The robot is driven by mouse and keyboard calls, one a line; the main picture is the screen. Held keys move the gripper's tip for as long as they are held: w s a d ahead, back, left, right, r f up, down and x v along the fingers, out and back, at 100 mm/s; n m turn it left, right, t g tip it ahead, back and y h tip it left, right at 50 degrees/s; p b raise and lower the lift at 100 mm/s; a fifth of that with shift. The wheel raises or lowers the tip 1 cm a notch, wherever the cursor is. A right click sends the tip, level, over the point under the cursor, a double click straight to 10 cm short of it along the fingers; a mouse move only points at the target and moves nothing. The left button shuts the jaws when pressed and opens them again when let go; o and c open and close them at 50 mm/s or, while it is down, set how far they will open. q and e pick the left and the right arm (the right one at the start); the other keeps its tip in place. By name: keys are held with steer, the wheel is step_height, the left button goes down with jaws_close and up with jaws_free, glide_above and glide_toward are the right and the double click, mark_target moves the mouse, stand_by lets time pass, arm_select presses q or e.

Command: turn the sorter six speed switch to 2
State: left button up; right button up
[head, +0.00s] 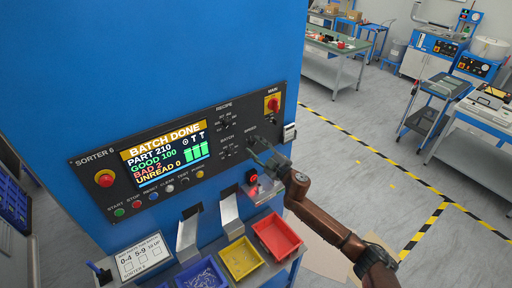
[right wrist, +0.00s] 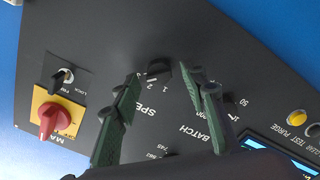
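The Sorter 6 control panel (head: 124,166) is a dark plate on the blue cabinet. Its speed switch, a small black knob (right wrist: 158,73), sits by the "SPEED" lettering in the right wrist view. I cannot tell which number it points to. My right gripper (head: 259,152) is at the panel's right part, just below the speed label, and hides the switch in the head view. In the right wrist view its two fingers (right wrist: 164,78) are open, one on each side of the knob; contact is not clear. My left gripper is not in view.
A red main switch on yellow (right wrist: 48,120) and a small black switch (right wrist: 62,77) are close to the fingers. A batch selector is beside the speed switch. The lit display (head: 165,155) reads "BATCH DONE". Below are a red bin (head: 299,251), a yellow bin and a blue bin.

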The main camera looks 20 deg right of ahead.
jaws_close()
steer(key=shift+n, duration=0.3)
steer(key=n, duration=0.4)
steer(key=shift+f, duration=0.15)
steer(key=shift+n+b, duration=0.4)
steer(key=shift+n, duration=1.6)
jaws_free()
